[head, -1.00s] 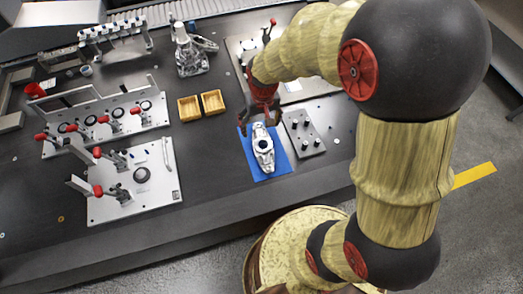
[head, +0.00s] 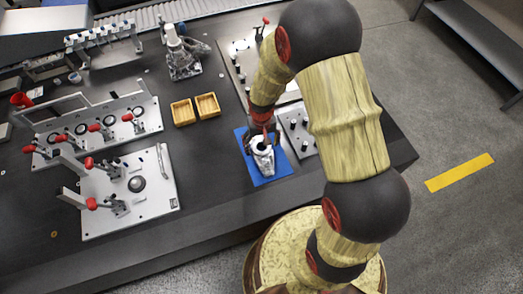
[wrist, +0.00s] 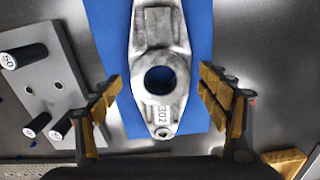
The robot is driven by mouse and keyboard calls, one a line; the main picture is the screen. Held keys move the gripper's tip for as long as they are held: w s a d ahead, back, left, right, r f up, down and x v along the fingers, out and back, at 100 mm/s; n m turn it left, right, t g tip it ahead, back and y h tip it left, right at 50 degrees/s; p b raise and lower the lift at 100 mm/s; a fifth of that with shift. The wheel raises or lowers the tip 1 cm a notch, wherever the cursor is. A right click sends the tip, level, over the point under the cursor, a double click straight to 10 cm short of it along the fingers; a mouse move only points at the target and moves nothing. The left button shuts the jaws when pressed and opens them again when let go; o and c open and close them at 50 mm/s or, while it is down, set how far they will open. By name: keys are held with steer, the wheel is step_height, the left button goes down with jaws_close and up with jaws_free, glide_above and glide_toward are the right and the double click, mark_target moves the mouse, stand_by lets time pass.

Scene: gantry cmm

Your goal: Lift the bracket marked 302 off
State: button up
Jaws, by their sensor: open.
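The bracket marked 302 (wrist: 163,35) is a silver-grey cast part with a round bore, lying on a blue mat (wrist: 205,110). In the head view the bracket (head: 263,160) lies on the blue mat (head: 273,180) near the table's front edge. My gripper (wrist: 160,90) is open, with one finger on each side of the bracket's bored end and a gap to both sides. In the head view my gripper (head: 261,138) is over the bracket's far end and hides part of it. The number 302 shows on the bracket's narrow tip.
A grey plate with dark pegs (wrist: 52,85) stands close beside the mat, near one finger. Two small wooden trays (head: 182,112) lie left of the mat. Plates with red-handled clamps (head: 128,190) stand further left. Bare dark table lies between.

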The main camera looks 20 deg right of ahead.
steer(key=shift+f, duration=0.75)
steer(key=shift+c, duration=0.8)
steer(key=c, duration=1.5)
steer(key=shift+r, duration=0.15)
steer(key=shift+c, duration=0.6)
